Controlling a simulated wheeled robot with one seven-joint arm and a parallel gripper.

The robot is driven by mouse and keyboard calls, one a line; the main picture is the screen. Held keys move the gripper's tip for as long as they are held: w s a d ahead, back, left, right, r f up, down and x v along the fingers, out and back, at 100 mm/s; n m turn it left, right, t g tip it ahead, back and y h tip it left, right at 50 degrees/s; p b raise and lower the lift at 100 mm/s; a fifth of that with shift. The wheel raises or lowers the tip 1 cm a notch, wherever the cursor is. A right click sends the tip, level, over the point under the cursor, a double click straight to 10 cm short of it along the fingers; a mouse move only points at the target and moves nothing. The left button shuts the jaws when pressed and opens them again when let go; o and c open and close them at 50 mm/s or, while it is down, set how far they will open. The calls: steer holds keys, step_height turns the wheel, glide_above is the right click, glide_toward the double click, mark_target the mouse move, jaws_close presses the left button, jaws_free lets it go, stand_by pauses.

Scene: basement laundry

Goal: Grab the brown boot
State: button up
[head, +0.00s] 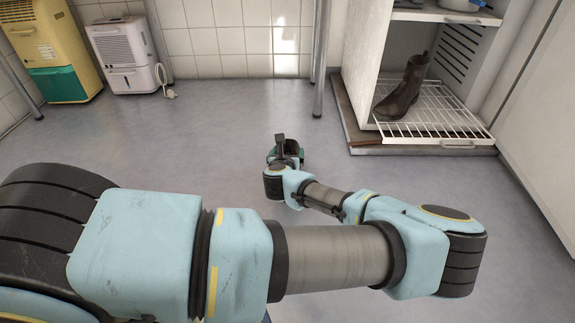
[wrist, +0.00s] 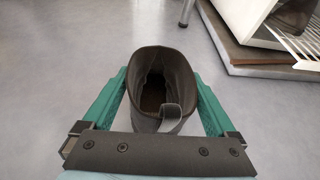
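A dark grey-brown boot (wrist: 160,80) stands between the two green fingers of my gripper (wrist: 160,92) in the wrist view. I look down into its open shaft, and a pull loop shows on the near rim. The fingers lie against both sides of the shaft, so the gripper appears shut on it. In the head view the boot (head: 292,147) and my gripper (head: 286,157) are small, near the middle; the foot of the boot is hidden. Another brown boot (head: 404,88) stands on a white wire rack at the right, apart from my gripper.
The wire rack (head: 436,131) sticks out of a white open cabinet (head: 366,50) on a low base (head: 350,130). Thin metal legs (head: 319,60) stand left of it. A white dehumidifier (head: 122,55) and a yellow-green bin (head: 50,45) are at the far left. Grey floor between is clear.

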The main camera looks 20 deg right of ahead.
jaws_close()
stand_by(0.5)
